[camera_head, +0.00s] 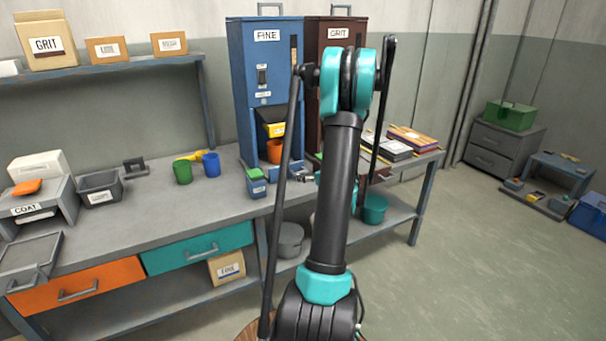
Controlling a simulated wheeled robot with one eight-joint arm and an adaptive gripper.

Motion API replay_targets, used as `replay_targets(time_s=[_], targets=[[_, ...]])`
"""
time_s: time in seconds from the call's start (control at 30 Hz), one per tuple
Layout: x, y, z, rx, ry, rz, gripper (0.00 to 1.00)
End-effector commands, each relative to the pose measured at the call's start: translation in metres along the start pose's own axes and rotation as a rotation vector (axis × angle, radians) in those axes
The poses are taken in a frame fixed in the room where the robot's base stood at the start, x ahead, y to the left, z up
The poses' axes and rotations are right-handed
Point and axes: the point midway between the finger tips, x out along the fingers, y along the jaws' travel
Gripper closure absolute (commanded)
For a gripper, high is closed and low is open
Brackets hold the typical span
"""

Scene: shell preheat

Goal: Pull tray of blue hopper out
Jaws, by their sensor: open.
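The blue hopper (262,80), labelled FINE, stands upright at the back of the grey bench. A yellow labelled piece (276,130), which looks like its tray, sits in the dark opening low on its front. An orange cup (274,152) stands just below that piece. My gripper (303,177) is mostly hidden behind my upright arm. Only a small dark part with light tips shows, low in front of the hopper and to the right of the cup. It appears open and empty, apart from the yellow piece.
A brown GRIT hopper (337,32) stands close on the right. A small blue box with a green top (257,183) is in front of the blue hopper. Green (182,173) and blue (211,165) cups stand to the left. The bench's (165,215) left-middle front is clear.

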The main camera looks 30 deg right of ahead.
Motion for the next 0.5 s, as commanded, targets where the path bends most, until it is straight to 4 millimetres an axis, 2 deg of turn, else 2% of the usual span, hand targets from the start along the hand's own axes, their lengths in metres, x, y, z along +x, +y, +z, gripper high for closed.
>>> replay_targets(time_s=[0.03,0.2,0.33,0.5], targets=[[0.012,-0.001,0.0,-0.002,0.0,-0.003,0.15],[0.044,0.0,0.0,-0.001,0.0,-0.002,0.15],[0.063,-0.001,0.0,-0.001,0.0,-0.002,0.15],[0.078,0.0,0.0,0.0,0.0,-0.001,0.15]])
